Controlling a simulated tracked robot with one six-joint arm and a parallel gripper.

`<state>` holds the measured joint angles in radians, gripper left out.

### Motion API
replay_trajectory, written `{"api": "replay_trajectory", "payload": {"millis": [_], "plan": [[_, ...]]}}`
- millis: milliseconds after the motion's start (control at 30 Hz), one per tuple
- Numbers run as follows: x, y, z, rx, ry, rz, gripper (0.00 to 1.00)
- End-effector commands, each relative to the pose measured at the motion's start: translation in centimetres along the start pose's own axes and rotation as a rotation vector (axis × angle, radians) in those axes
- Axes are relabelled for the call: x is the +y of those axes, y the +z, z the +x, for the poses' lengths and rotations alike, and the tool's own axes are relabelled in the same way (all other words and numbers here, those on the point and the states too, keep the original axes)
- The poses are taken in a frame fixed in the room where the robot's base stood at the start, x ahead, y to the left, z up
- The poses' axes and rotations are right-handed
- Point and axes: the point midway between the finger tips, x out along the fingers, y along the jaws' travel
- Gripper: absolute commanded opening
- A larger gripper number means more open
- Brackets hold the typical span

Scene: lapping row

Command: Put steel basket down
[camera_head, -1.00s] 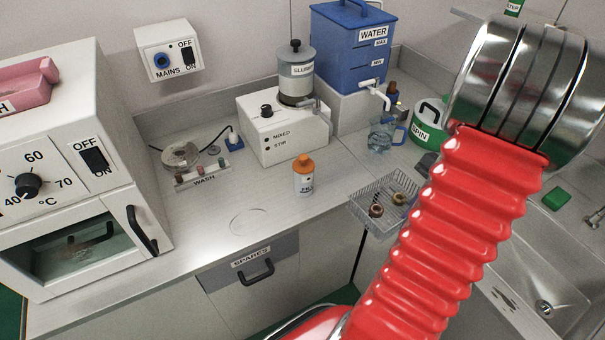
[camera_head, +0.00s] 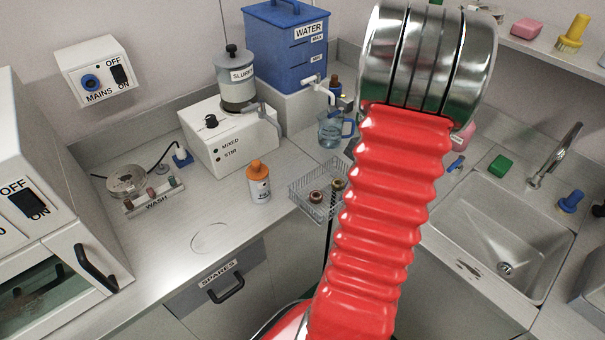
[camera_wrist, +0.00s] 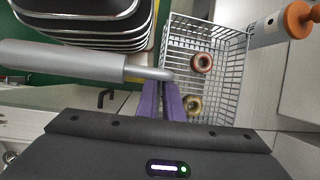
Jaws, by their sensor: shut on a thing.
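The steel basket (camera_head: 312,207) is a wire mesh tray at the counter's inner corner in the head view, partly hidden behind my red arm. It holds a copper-coloured ring and a brass-coloured ring. In the wrist view the basket (camera_wrist: 232,100) lies just beyond my gripper (camera_wrist: 167,88), with a thick grey handle (camera_wrist: 70,66) reaching left. My gripper's purple fingers are shut on the basket's handle side. The exact grip is partly hidden. I cannot tell whether the basket's underside touches the counter.
An orange-capped bottle (camera_head: 259,183) stands left of the basket. A glass jug (camera_head: 331,130) stands behind it, near the blue water tank (camera_head: 286,50). The counter (camera_head: 205,200) is clear left of the bottle, apart from a faint ring mark. A sink (camera_head: 495,235) is at right.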

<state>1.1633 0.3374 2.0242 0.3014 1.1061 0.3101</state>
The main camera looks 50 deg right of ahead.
Motion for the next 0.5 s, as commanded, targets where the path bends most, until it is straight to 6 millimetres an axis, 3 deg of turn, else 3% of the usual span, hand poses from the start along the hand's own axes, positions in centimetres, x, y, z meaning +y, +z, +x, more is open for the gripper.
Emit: {"api": "replay_trajectory", "payload": {"millis": [500], "plan": [[-9.9, -0.4, 0.9, 0.001, 0.001, -0.004, 0.00]]}}
